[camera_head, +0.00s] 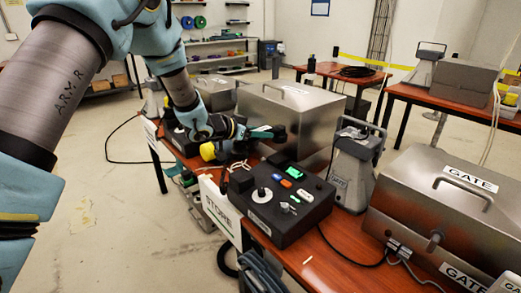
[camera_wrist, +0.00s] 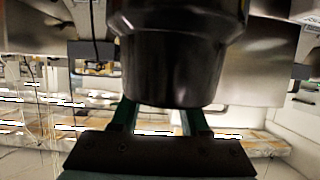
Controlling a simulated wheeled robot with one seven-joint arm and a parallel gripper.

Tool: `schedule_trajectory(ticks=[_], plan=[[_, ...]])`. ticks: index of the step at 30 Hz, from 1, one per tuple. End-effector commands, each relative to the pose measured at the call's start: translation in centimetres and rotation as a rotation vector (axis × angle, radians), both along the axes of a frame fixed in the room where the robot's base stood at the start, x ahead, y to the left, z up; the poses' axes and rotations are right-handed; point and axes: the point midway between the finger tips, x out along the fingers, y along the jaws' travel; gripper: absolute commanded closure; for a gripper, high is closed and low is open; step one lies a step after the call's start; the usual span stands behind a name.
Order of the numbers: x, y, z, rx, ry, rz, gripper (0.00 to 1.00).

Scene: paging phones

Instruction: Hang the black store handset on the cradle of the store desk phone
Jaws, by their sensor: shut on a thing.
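The black store handset (camera_wrist: 180,60) fills the upper middle of the wrist view, large and close to the camera. My gripper (camera_wrist: 160,120) is shut on it, with a green finger on each side. In the head view my gripper (camera_head: 262,133) is above the table's left edge, beyond the store desk phone. The store desk phone (camera_head: 290,228) is a black box with coloured buttons and a round knob, behind a white STORE sign (camera_head: 218,205). The handset is apart from the phone's button panel. My gripper partly hides the handset, and the cradle is not clearly made out.
A large metal case (camera_head: 285,115) stands just behind the phone and gripper. A grey lantern-like unit (camera_head: 355,165) stands to the right, then a metal GATE case (camera_head: 440,210). Cables run along the table (camera_head: 325,262) front. Open floor lies at left.

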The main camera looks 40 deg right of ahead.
Motion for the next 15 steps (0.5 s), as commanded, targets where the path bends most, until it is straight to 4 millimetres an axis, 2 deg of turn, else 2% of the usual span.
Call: schedule_trajectory(ticks=[3,11,15], plan=[[0.0,0.0,-1.7,0.000,0.000,0.000,1.00],[0.0,0.0,-3.5,0.000,-0.001,0.000,1.00],[-0.1,0.0,-5.6,0.000,0.001,-0.002,1.00]])
